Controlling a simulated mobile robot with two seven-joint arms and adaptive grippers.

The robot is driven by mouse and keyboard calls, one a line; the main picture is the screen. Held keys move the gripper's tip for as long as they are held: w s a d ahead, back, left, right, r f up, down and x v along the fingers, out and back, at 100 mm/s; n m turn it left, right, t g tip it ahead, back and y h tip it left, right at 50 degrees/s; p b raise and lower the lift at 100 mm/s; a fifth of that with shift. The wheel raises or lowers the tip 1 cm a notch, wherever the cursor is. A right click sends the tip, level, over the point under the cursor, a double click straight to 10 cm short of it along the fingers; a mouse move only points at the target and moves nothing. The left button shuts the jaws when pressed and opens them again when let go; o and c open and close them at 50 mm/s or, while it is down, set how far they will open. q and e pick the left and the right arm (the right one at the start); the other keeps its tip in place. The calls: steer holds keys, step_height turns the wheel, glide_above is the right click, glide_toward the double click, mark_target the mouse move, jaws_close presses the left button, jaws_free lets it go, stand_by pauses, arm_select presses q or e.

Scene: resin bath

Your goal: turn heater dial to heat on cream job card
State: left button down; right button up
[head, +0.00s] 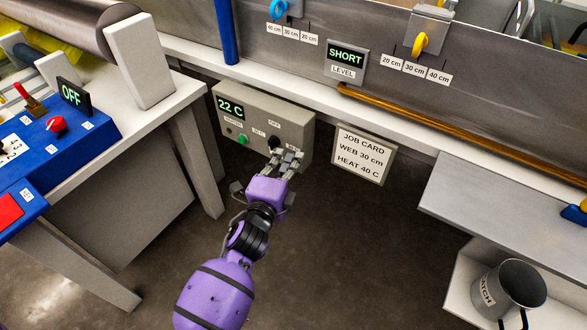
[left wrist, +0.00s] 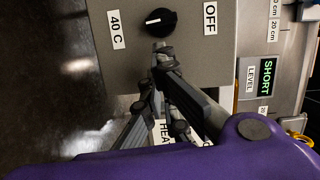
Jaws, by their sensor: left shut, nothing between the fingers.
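The heater box (head: 231,129) is grey, with a display (head: 230,107) reading 22 C and a green button or lamp. Its black dial (left wrist: 160,22) shows in the left wrist view between a 40 C label (left wrist: 116,29) and an OFF label (left wrist: 210,17). The dial's white mark points left, towards the 40 C label. The cream job card (head: 360,154) reads WEB 30 cm, HEAT 40 C. My left gripper (head: 280,152) is shut and empty, its fingertips (left wrist: 163,50) right beside the dial. I cannot tell whether they touch it. My right gripper is not in view.
A blue panel (head: 65,133) with an OFF display and red knob stands at the left. A metal bath wall (head: 300,58) with a SHORT level display (head: 346,55) rises behind. A shelf (head: 490,205) and a grey jug (head: 510,287) are at the right. The floor between is clear.

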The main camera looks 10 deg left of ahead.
arm_select(q)
steer(key=shift+w+a, duration=0.2)
steer(key=shift+a, duration=0.25)
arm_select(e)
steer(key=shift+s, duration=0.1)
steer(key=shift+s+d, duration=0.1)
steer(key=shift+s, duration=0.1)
